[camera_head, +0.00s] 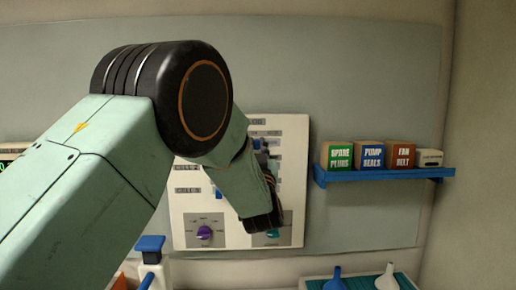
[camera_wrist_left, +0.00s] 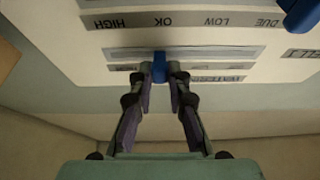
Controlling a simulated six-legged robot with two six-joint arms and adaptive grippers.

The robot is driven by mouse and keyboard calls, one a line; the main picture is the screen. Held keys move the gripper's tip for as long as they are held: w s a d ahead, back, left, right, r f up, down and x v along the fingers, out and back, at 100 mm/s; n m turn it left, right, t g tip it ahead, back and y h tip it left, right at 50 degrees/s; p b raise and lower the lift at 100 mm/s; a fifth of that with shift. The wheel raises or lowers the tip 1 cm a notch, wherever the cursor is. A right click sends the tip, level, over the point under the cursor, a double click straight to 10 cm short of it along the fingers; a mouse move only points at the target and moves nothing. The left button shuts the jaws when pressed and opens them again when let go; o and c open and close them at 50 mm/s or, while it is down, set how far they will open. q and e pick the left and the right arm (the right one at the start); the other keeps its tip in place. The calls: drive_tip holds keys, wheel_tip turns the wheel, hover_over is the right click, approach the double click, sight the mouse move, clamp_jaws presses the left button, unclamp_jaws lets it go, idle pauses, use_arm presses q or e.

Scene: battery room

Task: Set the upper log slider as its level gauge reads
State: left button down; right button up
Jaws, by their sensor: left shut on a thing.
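My left gripper (camera_head: 262,153) is in front of the pale wall panel (camera_head: 185,215), its arm covering much of the panel. In the left wrist view, the gripper (camera_wrist_left: 160,78) is shut on a blue slider knob (camera_wrist_left: 159,64) at a pale slot (camera_wrist_left: 210,52). The picture is upside down there. A grey scale strip (camera_wrist_left: 190,20) reads HIGH, OK, LOW, DUE, and the held knob lines up roughly with OK. Another blue knob (camera_wrist_left: 301,14) is at the upper right; it shows lower left in the head view (camera_head: 218,191). The level gauge cannot be made out. My right gripper is out of view.
A purple dial (camera_head: 204,232) and a teal dial (camera_head: 272,233) are low on the panel. A blue shelf (camera_head: 385,175) with small boxes is to the right. A white bottle with a blue top (camera_head: 150,244) and a teal tray (camera_head: 362,283) are below.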

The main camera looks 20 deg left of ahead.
use_arm(q)
drive_tip(key=shift+s+a, duration=0.1)
drive_tip(key=shift+a, duration=0.2)
drive_tip(key=c, duration=1.3)
unclamp_jaws()
drive_tip(key=shift+d, duration=0.15)
drive_tip(key=shift+c, duration=0.2)
drive_tip(key=shift+o, duration=0.3)
drive_tip(key=v, duration=0.7)
drive_tip(key=shift+s, duration=0.2)
drive_tip(key=shift+w+f, duration=0.1)
